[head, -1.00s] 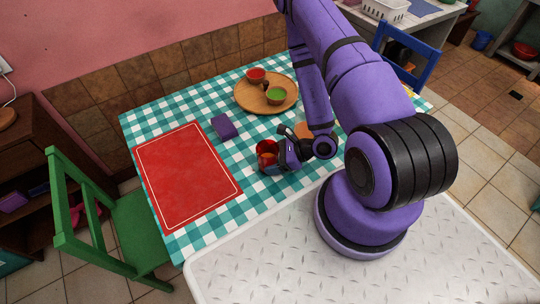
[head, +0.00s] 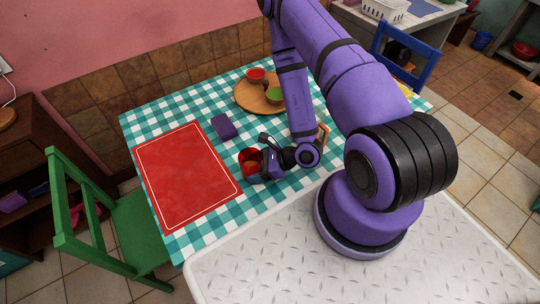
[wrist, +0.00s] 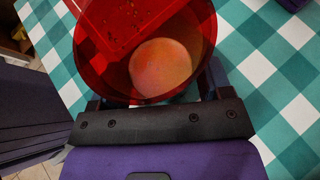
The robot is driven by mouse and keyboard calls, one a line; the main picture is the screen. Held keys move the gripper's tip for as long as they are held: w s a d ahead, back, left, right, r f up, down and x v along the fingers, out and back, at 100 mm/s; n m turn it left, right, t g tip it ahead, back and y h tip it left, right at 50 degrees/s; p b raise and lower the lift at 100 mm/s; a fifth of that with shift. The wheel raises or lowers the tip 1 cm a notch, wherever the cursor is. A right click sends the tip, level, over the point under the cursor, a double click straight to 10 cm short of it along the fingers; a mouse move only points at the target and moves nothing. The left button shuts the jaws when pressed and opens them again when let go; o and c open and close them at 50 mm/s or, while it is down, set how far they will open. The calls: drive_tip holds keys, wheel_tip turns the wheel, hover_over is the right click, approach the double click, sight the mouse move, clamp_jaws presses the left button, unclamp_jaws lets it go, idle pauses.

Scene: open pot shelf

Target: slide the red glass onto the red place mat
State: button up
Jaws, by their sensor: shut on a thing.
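The red glass (head: 247,160) stands on the checked tablecloth, just right of the red place mat (head: 187,176), apart from it by a narrow gap. My gripper (head: 262,163) is shut on the glass from its right side. In the wrist view the see-through red glass (wrist: 90,62) fills the top middle, upright, with an orange round patch showing at its bottom. The jaws (wrist: 150,95) lie on either side of it. Part of the mat seems to show through the glass. The glass's right side is hidden by my gripper in the head view.
A purple block (head: 224,127) lies behind the glass, near the mat's back right corner. A round wooden board (head: 245,97) with a red bowl (head: 256,75) and a green-filled bowl (head: 275,95) stands farther back. A green chair (head: 120,230) is at the left edge of the table.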

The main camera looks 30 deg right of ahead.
drive_tip(key=shift+w+a, duration=0.2)
drive_tip(key=shift+a, duration=6.8)
drive_tip(key=o, duration=0.8)
